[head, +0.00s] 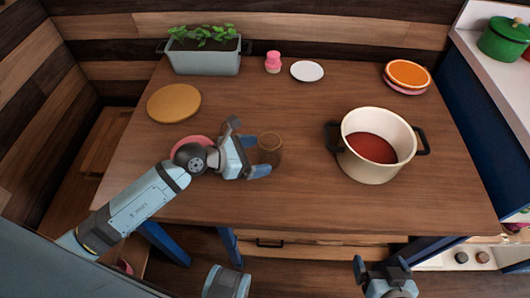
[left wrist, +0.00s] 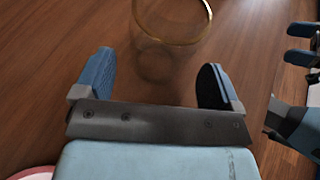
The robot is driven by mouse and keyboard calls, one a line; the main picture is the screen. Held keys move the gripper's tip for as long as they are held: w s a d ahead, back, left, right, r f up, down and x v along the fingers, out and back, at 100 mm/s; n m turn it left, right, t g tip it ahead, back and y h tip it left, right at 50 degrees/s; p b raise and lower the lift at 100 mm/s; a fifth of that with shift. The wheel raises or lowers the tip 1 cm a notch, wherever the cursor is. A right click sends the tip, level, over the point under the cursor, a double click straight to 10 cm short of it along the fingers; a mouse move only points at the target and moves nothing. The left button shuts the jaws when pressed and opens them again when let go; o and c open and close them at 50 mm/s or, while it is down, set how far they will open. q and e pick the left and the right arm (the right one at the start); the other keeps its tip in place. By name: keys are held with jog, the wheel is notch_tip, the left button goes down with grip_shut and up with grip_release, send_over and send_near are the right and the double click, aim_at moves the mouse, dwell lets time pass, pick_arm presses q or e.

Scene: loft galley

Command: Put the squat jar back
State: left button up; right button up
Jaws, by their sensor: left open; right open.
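The squat jar (head: 270,145) is see-through, with a thin golden-brown rim, and stands upright on the wooden table near the middle. It also shows in the left wrist view (left wrist: 172,43), just ahead of the jaws, its lower part reaching toward the gap between them. My left gripper (head: 255,156) is open and empty, low over the table at the jar's left side. Its two blue fingers are spread in the left wrist view (left wrist: 155,72). Whether a finger touches the glass I cannot tell. My right gripper (head: 382,268) is open, below the table's front edge.
A cream pot (head: 368,174) with dark handles stands right of the jar. A round tan board (head: 174,102), a grey planter (head: 205,61), a pink shaker (head: 273,63), a white plate (head: 307,71) and an orange plate (head: 408,73) lie around. A pinkish-red plate (head: 184,144) is partly hidden by my left arm.

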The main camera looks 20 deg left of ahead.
pick_arm(q)
jog(key=v, duration=0.8)
jog(key=shift+s+a+r, duration=0.15)
jog(key=shift+s+a, duration=0.1)
jog(key=shift+a, duration=0.05)
